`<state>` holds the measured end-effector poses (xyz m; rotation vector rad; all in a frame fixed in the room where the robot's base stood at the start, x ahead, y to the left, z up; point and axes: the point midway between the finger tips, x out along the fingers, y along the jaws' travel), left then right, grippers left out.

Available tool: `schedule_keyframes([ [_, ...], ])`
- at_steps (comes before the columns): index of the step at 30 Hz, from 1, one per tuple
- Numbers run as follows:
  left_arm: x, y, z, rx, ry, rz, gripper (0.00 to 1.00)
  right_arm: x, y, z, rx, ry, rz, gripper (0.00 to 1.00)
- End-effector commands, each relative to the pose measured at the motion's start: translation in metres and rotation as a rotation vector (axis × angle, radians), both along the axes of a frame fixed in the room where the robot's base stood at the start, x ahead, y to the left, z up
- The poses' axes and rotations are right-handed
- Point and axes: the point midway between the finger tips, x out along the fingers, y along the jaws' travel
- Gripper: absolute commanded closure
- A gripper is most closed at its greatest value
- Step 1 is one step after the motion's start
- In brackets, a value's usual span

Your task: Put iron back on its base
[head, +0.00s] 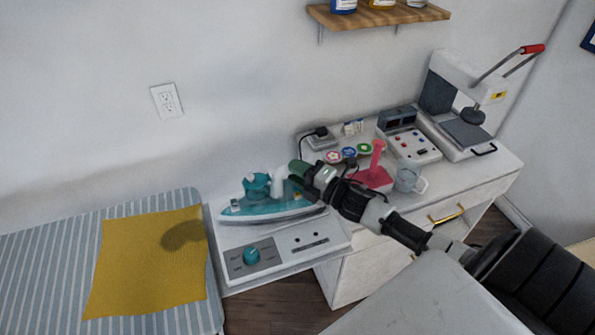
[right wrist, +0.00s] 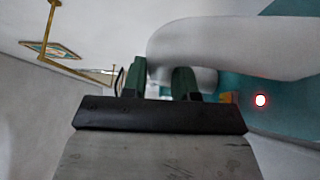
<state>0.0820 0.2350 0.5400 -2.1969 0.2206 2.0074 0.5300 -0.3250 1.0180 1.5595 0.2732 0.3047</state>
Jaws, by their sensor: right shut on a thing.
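The teal and white iron (head: 268,202) is over the white base (head: 290,248) with the teal knob, in the middle of the head view. Its pointed end faces left. I cannot tell if its sole touches the base. My right gripper (head: 296,176) is at the right rear of the iron, shut on its white handle. In the right wrist view the white handle (right wrist: 230,45) runs by the green fingers (right wrist: 160,80), and a small red light shows on the teal body (right wrist: 285,112). My left gripper is not in view.
A striped ironing board (head: 50,265) with a yellow cloth (head: 150,260) stands left of the base. The white cabinet (head: 470,178) on the right holds a heat press (head: 465,110), a control box, a pink stand (head: 375,177) and a glass mug (head: 408,180), close to my right arm.

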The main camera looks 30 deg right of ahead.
Motion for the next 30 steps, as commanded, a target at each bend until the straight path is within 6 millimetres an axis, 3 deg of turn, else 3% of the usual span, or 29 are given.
schedule_keyframes([
  [15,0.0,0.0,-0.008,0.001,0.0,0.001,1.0,0.001,0.0,-0.005,0.004,-0.009,0.002,1.0],
  [16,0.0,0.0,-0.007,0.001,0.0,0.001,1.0,0.001,0.0,-0.004,0.004,-0.009,0.002,0.69],
  [21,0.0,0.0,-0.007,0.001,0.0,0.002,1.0,0.001,0.0,-0.006,0.002,-0.006,0.001,0.43],
  [30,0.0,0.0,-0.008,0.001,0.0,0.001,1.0,-0.002,-0.001,-0.012,-0.002,0.007,-0.002,0.42],
])
